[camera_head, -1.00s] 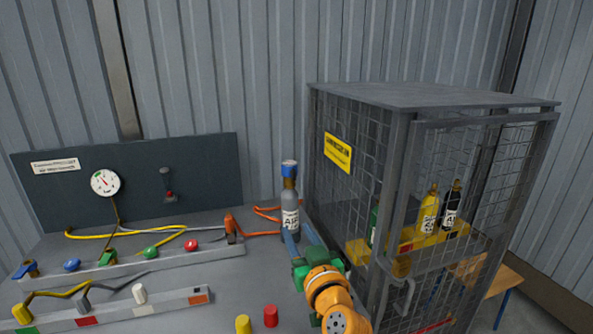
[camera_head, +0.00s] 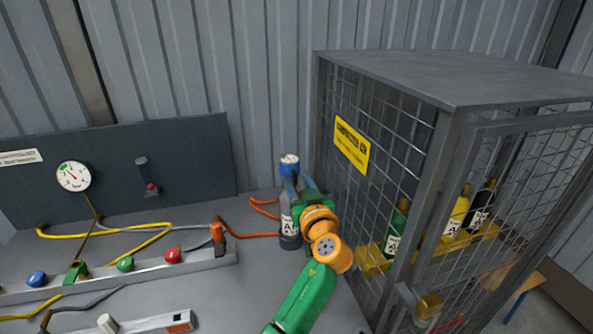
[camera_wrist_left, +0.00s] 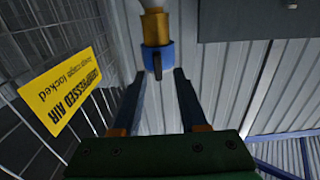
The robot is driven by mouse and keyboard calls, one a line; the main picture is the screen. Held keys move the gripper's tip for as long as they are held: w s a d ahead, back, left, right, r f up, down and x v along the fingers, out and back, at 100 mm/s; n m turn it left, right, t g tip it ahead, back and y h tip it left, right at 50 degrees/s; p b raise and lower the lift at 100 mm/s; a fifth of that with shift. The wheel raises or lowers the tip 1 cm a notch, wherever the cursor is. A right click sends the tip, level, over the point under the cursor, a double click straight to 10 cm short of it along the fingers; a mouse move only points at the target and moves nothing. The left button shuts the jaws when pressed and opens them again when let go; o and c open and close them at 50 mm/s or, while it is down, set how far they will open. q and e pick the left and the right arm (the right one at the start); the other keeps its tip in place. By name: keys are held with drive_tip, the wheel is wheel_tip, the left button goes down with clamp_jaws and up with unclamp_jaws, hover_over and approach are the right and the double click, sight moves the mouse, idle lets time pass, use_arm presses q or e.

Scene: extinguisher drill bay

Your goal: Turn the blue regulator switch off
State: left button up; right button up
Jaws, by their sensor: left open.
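A blue regulator (camera_head: 289,162) sits on top of a grey air cylinder (camera_head: 287,222), which stands upright at the back of the bench beside the cage. In the left wrist view the blue regulator (camera_wrist_left: 157,60) shows below a brass neck. My left gripper (camera_head: 288,184) is at the cylinder's upper part and hides its neck in the head view. In the left wrist view its fingers (camera_wrist_left: 158,76) are open and spread, with the blue regulator near the gap between the tips. Contact cannot be told. My right gripper is out of view.
A wire-mesh cage (camera_head: 440,75) with several bottles stands close to the right of the arm. A rail (camera_head: 200,264) with coloured knobs, including a blue knob (camera_head: 36,279), and hoses lies on the left. A dark panel (camera_head: 110,160) with a gauge (camera_head: 73,176) stands behind.

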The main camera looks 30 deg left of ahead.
use_arm(q)
drive_tip(key=shift+w+a+f, duration=0.25)
drive_tip(key=shift+w+a, duration=0.45)
drive_tip(key=shift+w+f, duration=0.1)
drive_tip(key=shift+d, duration=0.1)
clamp_jaws()
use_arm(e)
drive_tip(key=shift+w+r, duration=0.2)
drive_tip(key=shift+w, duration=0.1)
